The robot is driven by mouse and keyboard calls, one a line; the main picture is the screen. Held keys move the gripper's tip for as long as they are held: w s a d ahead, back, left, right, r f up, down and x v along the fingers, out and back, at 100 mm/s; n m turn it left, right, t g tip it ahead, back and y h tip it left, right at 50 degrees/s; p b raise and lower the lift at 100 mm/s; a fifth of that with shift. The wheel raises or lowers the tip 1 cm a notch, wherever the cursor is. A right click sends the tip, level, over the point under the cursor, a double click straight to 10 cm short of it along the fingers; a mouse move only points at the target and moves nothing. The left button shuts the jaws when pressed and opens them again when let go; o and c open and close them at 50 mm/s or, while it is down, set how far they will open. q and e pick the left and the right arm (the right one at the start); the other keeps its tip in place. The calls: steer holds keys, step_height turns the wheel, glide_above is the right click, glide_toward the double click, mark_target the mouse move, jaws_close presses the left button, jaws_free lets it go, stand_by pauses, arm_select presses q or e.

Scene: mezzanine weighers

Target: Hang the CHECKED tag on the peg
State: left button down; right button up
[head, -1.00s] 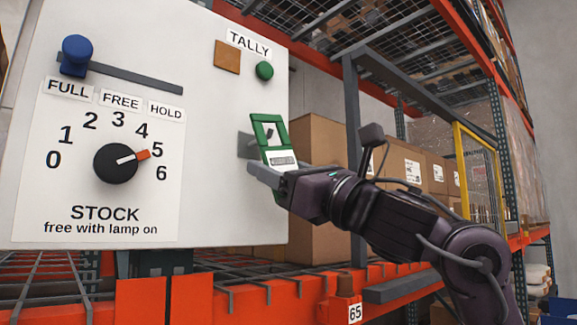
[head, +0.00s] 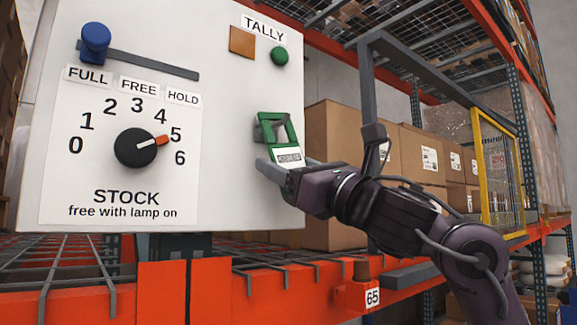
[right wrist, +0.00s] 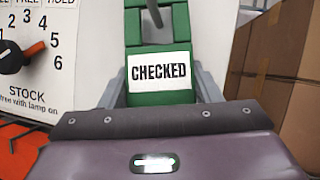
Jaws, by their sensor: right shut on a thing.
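The CHECKED tag (head: 289,155) is a green frame with a window in its upper part and a white label below. It is upright at the lower right of the white panel. My right gripper (head: 272,168) is shut on its lower part. In the right wrist view, the label of the tag (right wrist: 159,73) reads CHECKED, between my right fingers (right wrist: 158,88). A grey piece, seemingly the peg (right wrist: 155,22), shows in the tag's window. I cannot tell whether it passes through the window. My left gripper is not in view.
The white panel (head: 225,110) carries a STOCK dial (head: 134,148), a blue knob (head: 95,42) on a slot, a green TALLY button (head: 280,56) and a brown square (head: 242,41). Cardboard boxes (head: 333,150) stand close on the right. An orange beam (head: 210,290) runs below.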

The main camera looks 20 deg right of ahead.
steer(key=o, duration=1.5)
steer(key=shift+o, duration=0.2)
steer(key=shift+f+b, duration=3.85)
steer(key=shift+f, duration=0.8)
steer(key=s+d+b, duration=0.2)
steer(key=s+d, duration=0.2)
steer(key=s, duration=0.7)
steer(key=shift+s, duration=0.2)
